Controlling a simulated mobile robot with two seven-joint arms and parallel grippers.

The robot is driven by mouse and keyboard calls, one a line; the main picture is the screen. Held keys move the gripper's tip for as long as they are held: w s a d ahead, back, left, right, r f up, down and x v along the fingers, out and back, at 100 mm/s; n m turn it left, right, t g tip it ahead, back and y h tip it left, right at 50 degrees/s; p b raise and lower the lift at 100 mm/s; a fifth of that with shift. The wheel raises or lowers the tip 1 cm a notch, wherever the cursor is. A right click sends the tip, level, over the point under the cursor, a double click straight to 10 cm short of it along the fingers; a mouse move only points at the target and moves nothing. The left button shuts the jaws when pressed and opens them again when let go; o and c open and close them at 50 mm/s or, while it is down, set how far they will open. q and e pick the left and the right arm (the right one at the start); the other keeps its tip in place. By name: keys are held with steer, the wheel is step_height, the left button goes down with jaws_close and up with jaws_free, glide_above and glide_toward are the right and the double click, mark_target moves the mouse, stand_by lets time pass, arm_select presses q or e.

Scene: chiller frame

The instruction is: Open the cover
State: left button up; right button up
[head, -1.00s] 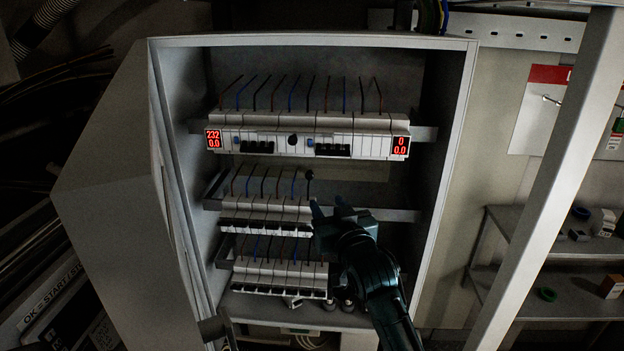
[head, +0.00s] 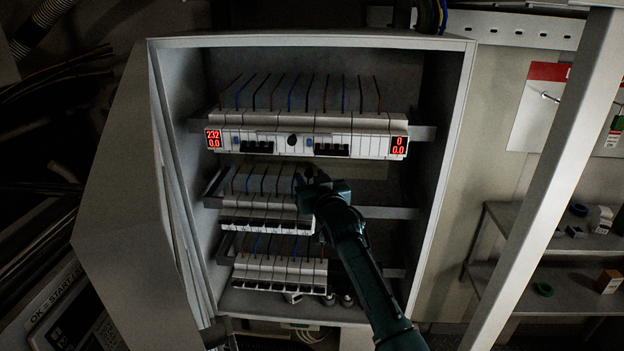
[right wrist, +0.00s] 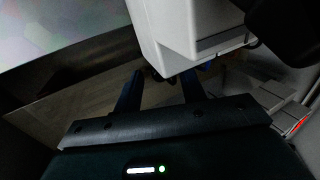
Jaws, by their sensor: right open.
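No part is clearly marked as the cover; the grey panel (head: 120,210) on the cabinet's left side is a hinged door standing open. My right gripper (head: 310,176) is inside the open cabinet, at the right end of the middle breaker row (head: 262,204). In the right wrist view its two blue fingers (right wrist: 161,78) are apart, with a white block (right wrist: 182,30) just beyond and above them. I cannot tell whether they touch it. Nothing is visibly held. My right gripper and forearm hide part of the middle and lower rows. My left gripper is not in view.
The upper breaker row (head: 270,134) has red displays at both ends. A lower row (head: 280,272) sits below. The cabinet's right wall (head: 440,185) and a slanted post (head: 540,180) stand right of my arm. A shelf (head: 545,285) is farther right.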

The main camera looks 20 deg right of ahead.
steer(key=shift+c, duration=0.3)
jaws_close()
